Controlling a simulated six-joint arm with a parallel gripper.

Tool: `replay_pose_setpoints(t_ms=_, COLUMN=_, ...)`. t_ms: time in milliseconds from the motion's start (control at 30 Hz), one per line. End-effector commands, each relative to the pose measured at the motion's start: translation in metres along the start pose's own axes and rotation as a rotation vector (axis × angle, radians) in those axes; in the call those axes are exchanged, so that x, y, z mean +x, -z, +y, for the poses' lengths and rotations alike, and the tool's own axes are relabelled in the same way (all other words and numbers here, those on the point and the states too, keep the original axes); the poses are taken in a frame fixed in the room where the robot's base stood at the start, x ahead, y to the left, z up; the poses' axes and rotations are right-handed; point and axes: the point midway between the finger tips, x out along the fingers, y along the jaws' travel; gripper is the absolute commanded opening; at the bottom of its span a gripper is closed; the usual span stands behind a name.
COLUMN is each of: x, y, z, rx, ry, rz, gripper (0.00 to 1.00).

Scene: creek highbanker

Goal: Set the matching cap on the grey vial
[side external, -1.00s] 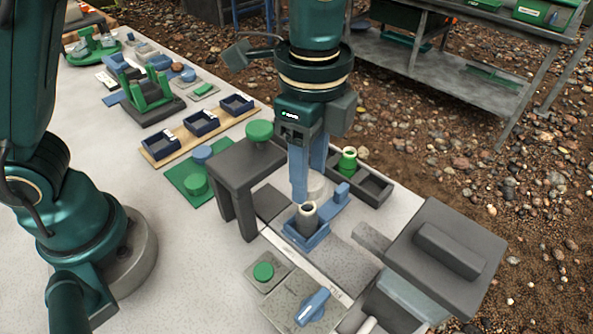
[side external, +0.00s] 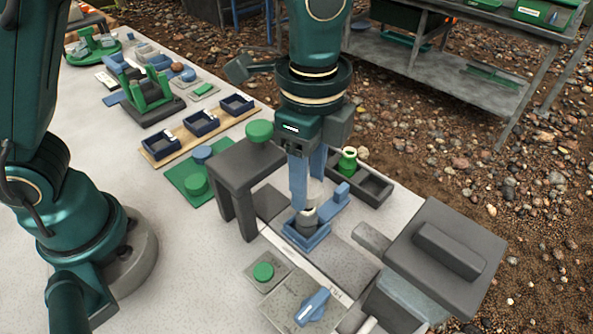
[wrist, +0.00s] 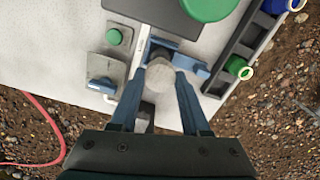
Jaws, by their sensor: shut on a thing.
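The grey vial (side external: 307,224) stands upright in a blue square holder (side external: 318,238) at the front of the work table. My gripper (side external: 308,205) points down over it, its two blue fingers shut on a pale grey cap (wrist: 160,84). The cap (side external: 315,192) is right above the vial's mouth in the side view; I cannot tell whether it touches the rim. In the wrist view the cap hides most of the vial, and the blue holder (wrist: 187,63) shows around it.
A dark tray (side external: 372,190) with a green vial (side external: 348,159) lies behind the holder. A dark stand (side external: 240,158) with a green cap (side external: 259,131) rises to the left. A grey box-like machine (side external: 440,250) stands at right. A green button (side external: 263,271) and blue switch (side external: 312,306) lie in front.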

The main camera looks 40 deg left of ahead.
Motion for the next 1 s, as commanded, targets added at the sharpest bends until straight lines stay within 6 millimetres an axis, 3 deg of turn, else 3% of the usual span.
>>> replay_pose_setpoints(t_ms=1000, x=0.0099, y=-0.0003, z=0.0002, rx=0.000, ry=0.000, rz=0.000, gripper=0.00)
